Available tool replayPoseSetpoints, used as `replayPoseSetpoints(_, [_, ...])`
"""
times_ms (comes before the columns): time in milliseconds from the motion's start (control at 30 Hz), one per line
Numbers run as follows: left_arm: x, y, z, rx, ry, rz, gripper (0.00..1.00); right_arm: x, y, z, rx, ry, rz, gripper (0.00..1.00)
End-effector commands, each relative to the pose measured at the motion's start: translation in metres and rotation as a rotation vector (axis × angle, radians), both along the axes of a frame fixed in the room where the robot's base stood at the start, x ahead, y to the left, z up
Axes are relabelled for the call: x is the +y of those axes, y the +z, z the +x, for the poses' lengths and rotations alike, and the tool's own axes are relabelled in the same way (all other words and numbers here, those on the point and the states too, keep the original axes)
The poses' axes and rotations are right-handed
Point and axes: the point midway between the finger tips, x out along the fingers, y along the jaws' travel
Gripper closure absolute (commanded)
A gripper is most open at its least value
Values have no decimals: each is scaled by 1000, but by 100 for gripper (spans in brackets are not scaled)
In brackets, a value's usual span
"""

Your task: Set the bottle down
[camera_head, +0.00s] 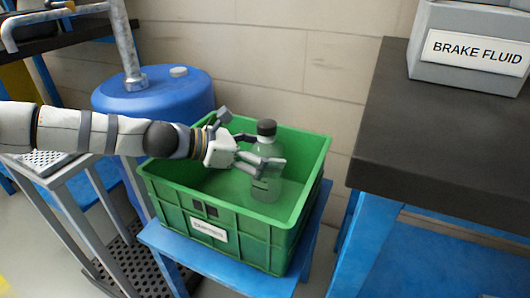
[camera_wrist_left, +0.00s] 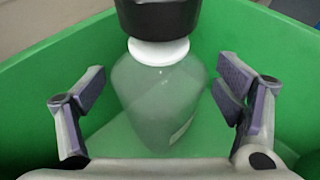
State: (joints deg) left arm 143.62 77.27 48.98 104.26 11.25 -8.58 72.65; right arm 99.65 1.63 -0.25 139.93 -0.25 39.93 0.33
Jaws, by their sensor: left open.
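A clear bottle with a dark cap (camera_head: 267,187) stands upright inside the green crate (camera_head: 168,198). The bottle (camera_wrist_left: 160,95) fills the middle of the left wrist view, with a white ring under its dark cap. My left gripper (camera_head: 262,150) reaches into the crate from the left. Its fingers (camera_wrist_left: 165,95) are open on both sides of the bottle, with gaps between them and it. The wrist view also shows the green crate wall (camera_wrist_left: 60,65) behind. The bottle's base appears to be at the crate floor; the exact contact is hard to see. My right gripper is not in view.
The crate rests on a blue stand (camera_head: 200,268). A blue drum (camera_head: 150,98) is behind it at left. A dark-topped bench (camera_head: 430,150) at right bears a grey bin labelled BRAKE FLUID (camera_head: 465,85). A grey metal frame (camera_head: 75,200) stands at left.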

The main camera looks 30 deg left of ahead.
Motion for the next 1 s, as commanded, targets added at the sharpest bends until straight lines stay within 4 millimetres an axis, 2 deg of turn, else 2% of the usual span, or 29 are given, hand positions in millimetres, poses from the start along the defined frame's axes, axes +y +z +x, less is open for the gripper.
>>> replayPoseSetpoints(200, [30, 36, -40, -11, 6, -3, 15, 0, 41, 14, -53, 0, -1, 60])
replayPoseSetpoints(400, [55, 50, -75, -10, 6, -2, 15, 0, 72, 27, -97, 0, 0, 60])
replayPoseSetpoints(600, [63, 48, -89, -3, 2, -1, 15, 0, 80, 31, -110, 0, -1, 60])
replayPoseSetpoints(1000, [63, 46, -89, -1, 1, -1, 15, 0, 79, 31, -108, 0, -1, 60])
